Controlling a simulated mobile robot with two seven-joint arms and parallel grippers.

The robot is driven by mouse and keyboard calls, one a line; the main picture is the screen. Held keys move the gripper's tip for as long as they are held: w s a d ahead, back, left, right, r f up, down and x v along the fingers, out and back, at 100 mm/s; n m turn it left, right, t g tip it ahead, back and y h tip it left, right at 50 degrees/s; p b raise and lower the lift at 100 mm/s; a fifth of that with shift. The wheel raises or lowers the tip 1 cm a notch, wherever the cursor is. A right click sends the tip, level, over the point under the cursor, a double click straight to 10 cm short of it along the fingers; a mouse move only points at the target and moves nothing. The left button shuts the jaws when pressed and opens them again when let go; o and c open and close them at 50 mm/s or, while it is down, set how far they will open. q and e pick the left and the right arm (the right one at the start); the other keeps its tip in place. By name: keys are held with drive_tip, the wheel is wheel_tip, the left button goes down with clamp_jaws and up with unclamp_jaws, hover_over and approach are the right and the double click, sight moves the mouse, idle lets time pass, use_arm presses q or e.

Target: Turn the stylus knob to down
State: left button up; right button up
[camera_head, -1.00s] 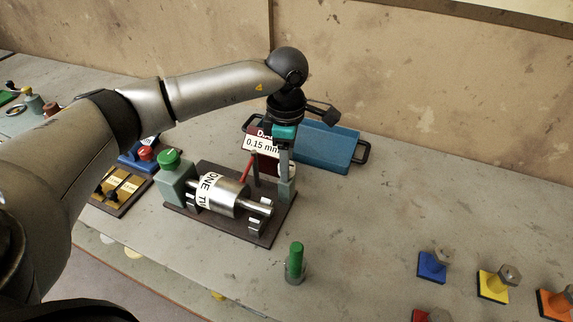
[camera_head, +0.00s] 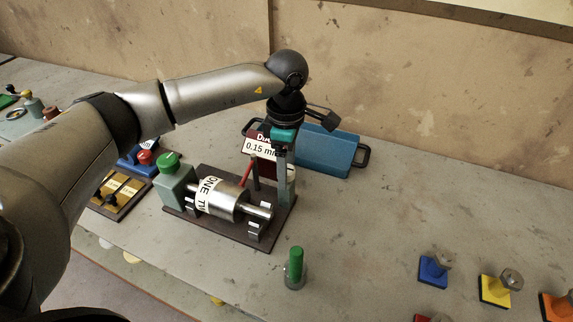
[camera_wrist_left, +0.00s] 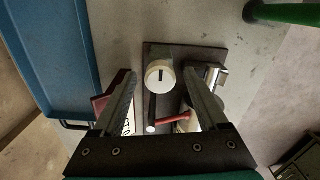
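The stylus knob (camera_wrist_left: 159,75) is a round white knob with a short dark line on its face, seen from above in the left wrist view. The dark line runs up and down in that picture. My left gripper (camera_wrist_left: 159,84) is open, with one finger on each side of the knob and a gap to each. In the head view my left gripper (camera_head: 284,188) points down at the right end of the dark-based pipe fixture (camera_head: 225,232) and hides the knob. A metal cylinder (camera_head: 222,198) with a white label lies in the fixture. My right gripper does not show.
A blue tray (camera_head: 335,150) and a dial sign (camera_head: 260,146) stand behind the gripper. A red lever (camera_head: 245,172) is close to its left. A green-topped post (camera_head: 295,265) stands in front. Coloured blocks (camera_head: 433,272) are at the right, with bare table between.

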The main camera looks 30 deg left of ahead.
use_arm(q)
wheel_tip(320, 180, up, 15)
drive_tip(key=p, duration=0.1)
idle(0.6)
idle(0.4)
